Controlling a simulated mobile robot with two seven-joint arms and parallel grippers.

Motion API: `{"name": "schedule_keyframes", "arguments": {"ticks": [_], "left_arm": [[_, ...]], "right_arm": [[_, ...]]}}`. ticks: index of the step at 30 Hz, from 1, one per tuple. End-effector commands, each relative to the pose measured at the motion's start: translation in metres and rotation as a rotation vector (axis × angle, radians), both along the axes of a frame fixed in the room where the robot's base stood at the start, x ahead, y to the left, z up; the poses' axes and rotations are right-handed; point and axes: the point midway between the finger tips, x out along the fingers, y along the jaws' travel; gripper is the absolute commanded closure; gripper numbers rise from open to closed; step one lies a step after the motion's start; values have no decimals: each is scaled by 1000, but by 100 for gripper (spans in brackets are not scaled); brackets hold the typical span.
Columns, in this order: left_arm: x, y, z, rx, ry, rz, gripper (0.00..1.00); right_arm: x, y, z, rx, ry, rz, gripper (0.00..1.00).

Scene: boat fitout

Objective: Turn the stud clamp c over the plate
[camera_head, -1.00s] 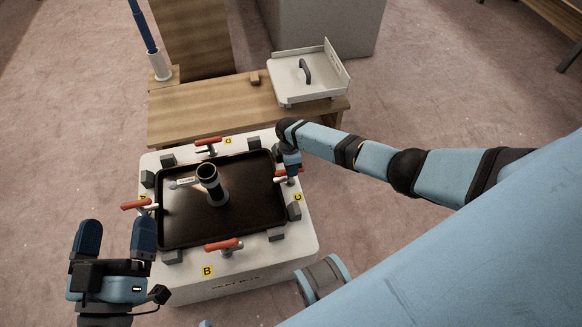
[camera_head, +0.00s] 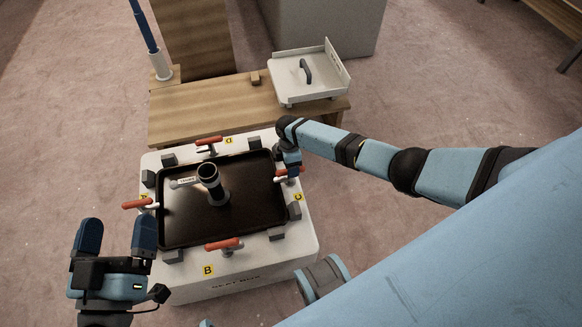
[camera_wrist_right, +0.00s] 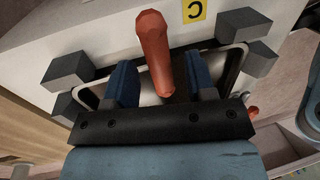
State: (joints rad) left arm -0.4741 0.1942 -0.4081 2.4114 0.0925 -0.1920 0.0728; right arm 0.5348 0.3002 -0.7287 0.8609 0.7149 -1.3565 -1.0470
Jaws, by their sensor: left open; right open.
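Stud clamp c (camera_head: 281,173) has a red handle and sits at the right edge of the dark plate (camera_head: 180,225), by the yellow C label (camera_head: 298,197). My right gripper (camera_head: 291,170) is over it in the head view and hides part of it. In the right wrist view the red handle (camera_wrist_right: 154,48) stands between the two blue fingers of my right gripper (camera_wrist_right: 163,75), with a gap on both sides. The fingers are open. My left gripper (camera_head: 117,235) is open and empty, off the front left corner of the white box (camera_head: 245,279).
Other red-handled clamps stand at the back (camera_head: 209,141), left (camera_head: 137,204) and front (camera_head: 223,244) of the plate. Grey blocks line its rim. An upright tube (camera_head: 211,180) stands on the plate. Behind is a wooden bench (camera_head: 205,108) with a white handled tray (camera_head: 288,82).

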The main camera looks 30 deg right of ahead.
Motion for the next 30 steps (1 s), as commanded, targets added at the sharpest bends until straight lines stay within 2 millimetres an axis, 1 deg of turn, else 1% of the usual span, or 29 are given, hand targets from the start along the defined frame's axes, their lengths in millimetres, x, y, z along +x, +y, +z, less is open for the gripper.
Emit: {"name": "schedule_keyframes", "arguments": {"ticks": [1, 3, 9, 12, 15, 18, 21, 30], "left_arm": [[0, 2, -2, 16, 26, 6, 9], [0, 6, -23, 53, 104, 25, 9], [-2, 19, -53, 144, 241, 55, 9], [-5, 25, -66, 182, 299, 65, 9], [-8, 30, -77, 211, 345, 72, 9], [-10, 33, -85, 229, 375, 77, 9], [-11, 35, -89, 239, 393, 79, 9], [-12, 35, -91, 244, 398, 80, 9]], "right_arm": [[3, -1, 13, 0, -3, 1, 50], [5, -2, 27, 0, -4, 0, 50], [14, -3, 74, 0, -3, 1, 50], [18, -4, 93, 1, -3, 2, 50], [20, -5, 108, 1, -2, 1, 50], [22, -5, 119, 0, 0, 2, 50], [24, -5, 124, 1, 0, 1, 50], [24, -5, 125, 1, 0, 1, 50]]}}
